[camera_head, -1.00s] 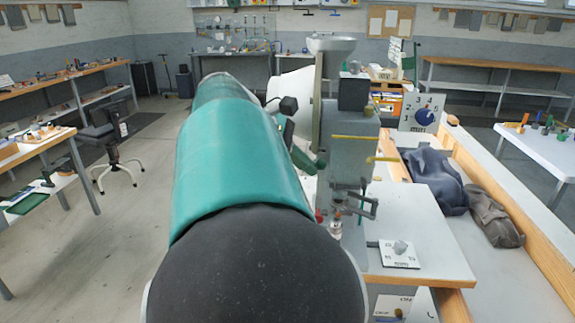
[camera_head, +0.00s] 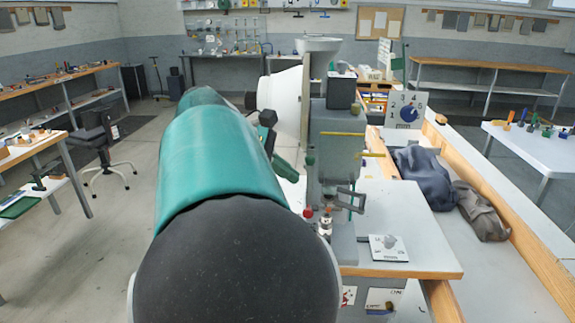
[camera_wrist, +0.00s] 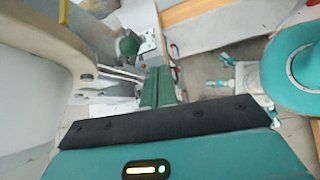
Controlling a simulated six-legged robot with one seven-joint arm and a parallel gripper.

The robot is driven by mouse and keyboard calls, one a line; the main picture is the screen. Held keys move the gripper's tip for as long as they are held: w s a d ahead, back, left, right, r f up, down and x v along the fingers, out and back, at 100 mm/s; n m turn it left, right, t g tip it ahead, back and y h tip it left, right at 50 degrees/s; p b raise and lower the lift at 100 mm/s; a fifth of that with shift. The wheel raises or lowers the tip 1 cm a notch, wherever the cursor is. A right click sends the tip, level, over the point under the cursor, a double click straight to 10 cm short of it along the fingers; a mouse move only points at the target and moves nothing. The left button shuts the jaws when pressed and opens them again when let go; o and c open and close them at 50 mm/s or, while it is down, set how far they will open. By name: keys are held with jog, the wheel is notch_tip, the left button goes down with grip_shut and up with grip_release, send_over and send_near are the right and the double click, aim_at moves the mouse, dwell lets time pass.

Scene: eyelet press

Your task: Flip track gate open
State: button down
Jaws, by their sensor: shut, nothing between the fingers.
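The grey eyelet press (camera_head: 337,150) stands on a bench right of my arm in the head view. A pale bowl (camera_head: 318,45) tops it. A yellow bar (camera_head: 343,134) crosses its body, and a dark metal bracket (camera_head: 350,198) sits low on its front. In the wrist view, thin metal rails (camera_wrist: 120,74) run beside a cream curved part (camera_wrist: 60,40), near a dark green rounded part (camera_wrist: 128,43). I cannot tell which piece is the track gate. My gripper's green fingers (camera_wrist: 158,88) are shut and empty close to the rail ends; contact is unclear.
A white card with a grey knob (camera_head: 388,247) lies on the bench top (camera_head: 415,225). A dial panel (camera_head: 406,109) stands behind. Dark cloth bags (camera_head: 428,178) lie in a wood-edged channel to the right. The floor (camera_head: 110,240) to the left is mostly clear.

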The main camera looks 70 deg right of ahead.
jog(key=w+d+r, duration=0.2)
jog(key=w+r, duration=0.2)
jog(key=w, duration=0.4)
jog(key=shift+w+r, duration=0.2)
jog(key=shift+r, duration=0.2)
jog(key=w+a+f+t, duration=0.4)
jog(key=w+a, duration=0.1)
jog(key=a, duration=0.4)
jog(key=w+a+f+t, duration=0.4)
jog(key=a, duration=0.6)
jog(key=a+f+t+y, duration=0.2)
jog(key=a+f, duration=0.3)
jog(key=a, duration=0.7)
jog(key=s+a+f+m+t+y, duration=0.1)
jog(key=a+f+t, duration=0.3)
jog(key=a, duration=0.7)
jog(key=shift+s+a+f+y, duration=0.35)
jog(key=shift+f+y, duration=0.15)
jog(key=shift+f, duration=0.2)
